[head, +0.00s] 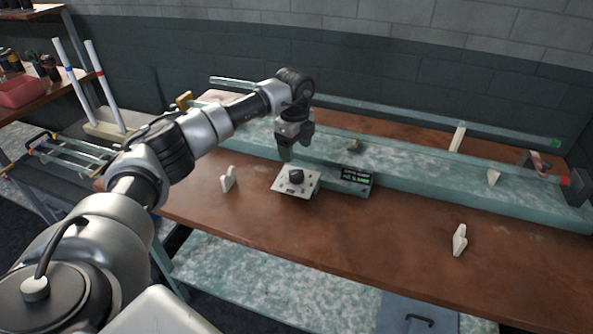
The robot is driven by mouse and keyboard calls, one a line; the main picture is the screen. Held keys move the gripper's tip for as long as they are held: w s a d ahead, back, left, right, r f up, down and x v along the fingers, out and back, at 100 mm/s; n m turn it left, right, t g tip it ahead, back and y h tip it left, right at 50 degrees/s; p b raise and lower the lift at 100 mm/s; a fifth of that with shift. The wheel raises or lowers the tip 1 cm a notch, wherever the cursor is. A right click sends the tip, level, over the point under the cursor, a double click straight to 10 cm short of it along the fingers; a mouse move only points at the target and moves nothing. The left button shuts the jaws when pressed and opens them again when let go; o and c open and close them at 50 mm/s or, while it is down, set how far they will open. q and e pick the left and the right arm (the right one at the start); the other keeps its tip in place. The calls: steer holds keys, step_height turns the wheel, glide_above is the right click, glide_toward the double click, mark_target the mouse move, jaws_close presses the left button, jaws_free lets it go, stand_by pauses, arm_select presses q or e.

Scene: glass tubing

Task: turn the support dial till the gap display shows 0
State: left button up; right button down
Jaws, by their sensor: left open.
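The support dial is a dark knob (296,176) on a light square plate (283,187) near the front of the bench. The gap display (356,177) is a small dark box with green characters just right of the plate; its reading is too small to make out. My left gripper (286,155) points down above and slightly behind the dial, apart from it, and is open with nothing seen between its fingers. My right gripper is not in view.
A rack of tubes (70,155) is at far left.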

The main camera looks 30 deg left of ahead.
mark_target(297, 173)
arm_select(q)
step_height(297, 173, down, 8)
steer(key=shift+w+r+p, duration=0.1)
steer(key=shift+r+p, duration=0.15)
steer(key=shift+p, duration=0.25)
steer(key=shift+f, duration=0.65)
steer(key=c, duration=0.9)
steer(key=shift+m, duration=0.3)
